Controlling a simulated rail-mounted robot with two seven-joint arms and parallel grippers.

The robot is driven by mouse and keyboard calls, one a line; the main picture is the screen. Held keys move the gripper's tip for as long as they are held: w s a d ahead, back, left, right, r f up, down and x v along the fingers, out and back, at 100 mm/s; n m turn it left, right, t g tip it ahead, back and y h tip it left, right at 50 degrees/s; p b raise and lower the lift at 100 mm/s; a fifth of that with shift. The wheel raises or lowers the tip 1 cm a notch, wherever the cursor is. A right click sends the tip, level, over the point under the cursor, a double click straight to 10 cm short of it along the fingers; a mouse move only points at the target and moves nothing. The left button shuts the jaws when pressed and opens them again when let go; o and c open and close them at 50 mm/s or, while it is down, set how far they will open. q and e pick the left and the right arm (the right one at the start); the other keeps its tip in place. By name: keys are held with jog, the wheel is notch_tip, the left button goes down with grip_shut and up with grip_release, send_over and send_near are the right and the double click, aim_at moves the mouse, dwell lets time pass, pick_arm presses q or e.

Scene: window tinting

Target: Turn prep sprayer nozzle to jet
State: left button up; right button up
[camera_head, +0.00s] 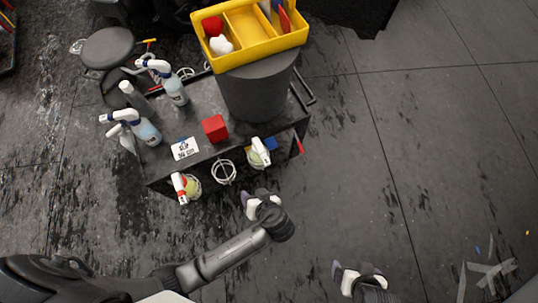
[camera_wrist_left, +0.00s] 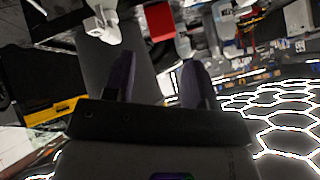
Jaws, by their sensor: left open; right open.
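Several spray bottles with white trigger heads are on and around the dark cart: one at the back (camera_head: 172,85), one at the left (camera_head: 146,130), one with a red part at the front left (camera_head: 185,187) and one at the front right (camera_head: 260,153). I cannot tell which is the prep sprayer, nor its nozzle setting. My left gripper (camera_head: 258,199) is open and empty, just in front of the cart, apart from the front bottles. Its spread fingers show in the left wrist view (camera_wrist_left: 160,80), with a white spray head (camera_wrist_left: 103,24) beyond them. My right gripper (camera_head: 358,270) is open and empty above the floor.
The cart (camera_head: 205,158) carries a red cube (camera_head: 215,128), a white sign (camera_head: 185,148) and a grey bin (camera_head: 257,95). A yellow tray (camera_head: 250,60) sits above the bin. An empty wire ring (camera_head: 223,172) is on the front edge. A stool (camera_head: 107,48) stands behind left.

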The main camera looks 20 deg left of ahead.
aim_at(268, 164)
pick_arm(q)
jog(key=w+d+f+n+t+y+b, duration=0.4)
jog(key=w+d+f+t+y+b, duration=0.25)
jog(key=f+b, duration=0.6)
jog(key=shift+t+h, duration=0.45)
jog(key=shift+h, duration=0.1)
jog(key=x, duration=0.4)
jog(key=r+b+x, duration=0.1)
jog(key=x, duration=0.3)
jog(key=b+x, duration=0.1)
jog(key=x, duration=0.3)
jog(key=shift+w+d+r, duration=0.15)
jog(key=shift+w+d, duration=0.2)
jog(key=shift+w, duration=0.05)
pick_arm(e)
notch_tip(268, 164, down, 18)
jog(key=shift+s+a, duration=0.15)
jog(key=shift+a, duration=0.1)
pick_arm(q)
jog(key=shift+c, duration=0.2)
pick_arm(e)
jog(key=shift+r, duration=0.1)
pick_arm(q)
jog(key=c, duration=0.9)
pick_arm(e)
jog(key=shift+d, duration=0.15)
